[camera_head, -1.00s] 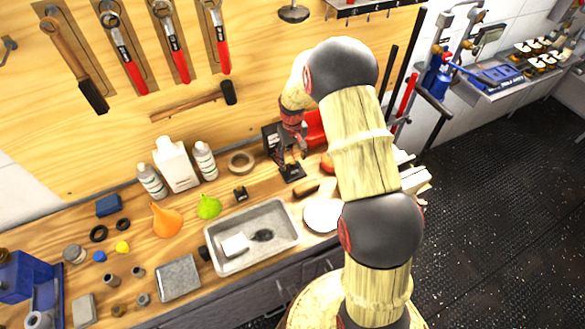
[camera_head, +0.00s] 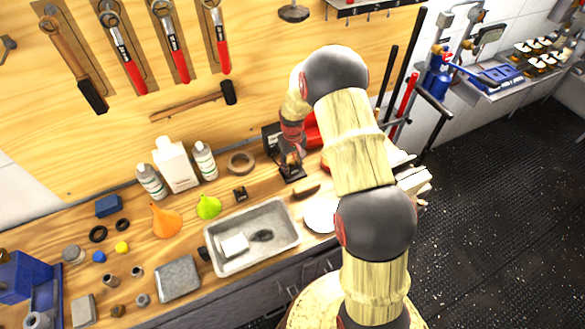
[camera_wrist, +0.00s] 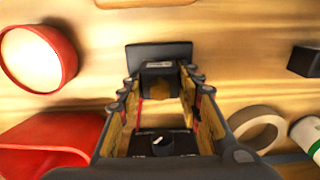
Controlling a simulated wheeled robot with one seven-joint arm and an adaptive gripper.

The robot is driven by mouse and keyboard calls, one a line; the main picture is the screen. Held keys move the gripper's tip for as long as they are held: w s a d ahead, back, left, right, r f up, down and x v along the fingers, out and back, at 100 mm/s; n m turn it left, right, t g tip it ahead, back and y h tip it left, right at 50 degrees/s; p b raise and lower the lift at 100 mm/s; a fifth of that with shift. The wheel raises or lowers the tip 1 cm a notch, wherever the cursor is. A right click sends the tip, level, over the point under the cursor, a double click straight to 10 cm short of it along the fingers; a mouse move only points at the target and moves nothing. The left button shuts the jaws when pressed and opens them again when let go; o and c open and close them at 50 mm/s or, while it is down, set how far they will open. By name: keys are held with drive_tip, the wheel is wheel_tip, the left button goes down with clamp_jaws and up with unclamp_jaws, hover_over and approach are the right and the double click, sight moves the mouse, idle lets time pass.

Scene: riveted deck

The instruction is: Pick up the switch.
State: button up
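The switch appears to be the dark device on the wooden bench below my gripper. In the wrist view its dark box with a round, pale-marked knob (camera_wrist: 162,144) shows between my fingers, and a flat black plate (camera_wrist: 160,52) lies beyond the fingertips. In the head view a black block (camera_head: 291,174) shows under my gripper (camera_head: 291,157), with a dark upright part behind it. My gripper (camera_wrist: 161,88) is open, its fingers on either side of the dark device. I cannot tell whether they touch it.
A red bin (camera_head: 313,136) stands close to the right, and a tape ring (camera_head: 240,162) lies to the left. A metal tray (camera_head: 282,215), pear (camera_head: 209,207) and bottles (camera_head: 204,160) are nearby.

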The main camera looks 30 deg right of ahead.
drive_tip(key=c, duration=0.8)
drive_tip(key=shift+o, duration=0.2)
drive_tip(key=shift+r, duration=0.15)
